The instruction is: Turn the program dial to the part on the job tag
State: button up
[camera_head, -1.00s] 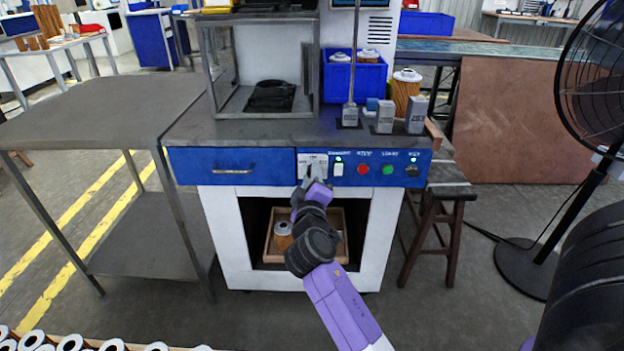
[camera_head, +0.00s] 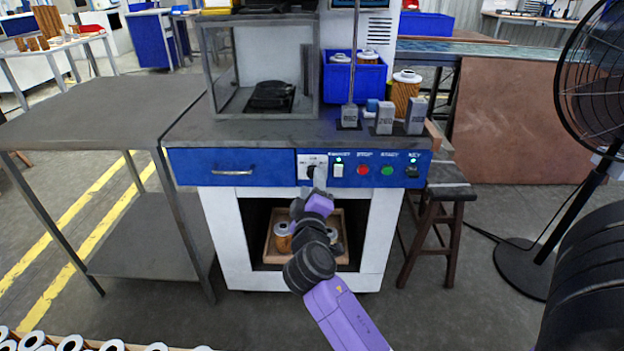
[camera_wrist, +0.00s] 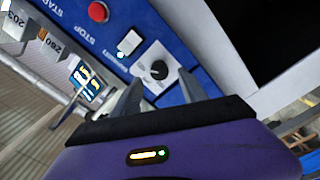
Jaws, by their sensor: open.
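The program dial is a black knob (camera_wrist: 159,70) on a white plate in the wrist view. In the head view its white plate (camera_head: 306,163) sits on the blue control panel, and my fingers partly cover the knob. My gripper (camera_wrist: 158,98) is open, its two fingers pointing at the panel with the knob ahead between them; it also shows in the head view (camera_head: 319,180). The fingers appear a little short of the knob, with nothing between them. I cannot read the dial markings. I cannot make out a job tag for certain.
Right of the dial are a white switch (camera_head: 338,170), a red stop button (camera_head: 363,170) and a green start button (camera_head: 387,170). Numbered grey blocks (camera_head: 385,118) and a blue bin (camera_head: 354,75) stand above. A wooden tray (camera_head: 270,250) holds cartridges below. A fan (camera_head: 600,100) stands right.

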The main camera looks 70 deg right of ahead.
jog(key=shift+v, duration=2.3)
jog(key=w+a+n+t+y, duration=0.2)
jog(key=w+a+t+y, duration=0.25)
jog(key=a+t, duration=0.3)
jog(key=s+a+f+n+t+y, duration=0.1)
jog(key=s+a+f+y, duration=0.15)
jog(key=a, duration=0.45)
jog(key=s+a+f+n+t+y, duration=0.15)
jog(key=a+y, duration=0.25)
jog(key=a, duration=0.4)
jog(key=s+a+f+m+g+y, duration=0.1)
jog(key=s+a+y, duration=0.2)
jog(key=s+a, duration=0.5)
jog(key=s+a+f+m+g+y, duration=0.1)
jog(key=s+a+m+y, duration=0.2)
jog(key=s, duration=1)
notch_tip(320, 180, up, 22)
jog(key=a+n+p, duration=0.1)
jog(key=p, duration=2)
jog(key=shift+w+a, duration=0.15)
jog(key=shift+w, duration=0.15)
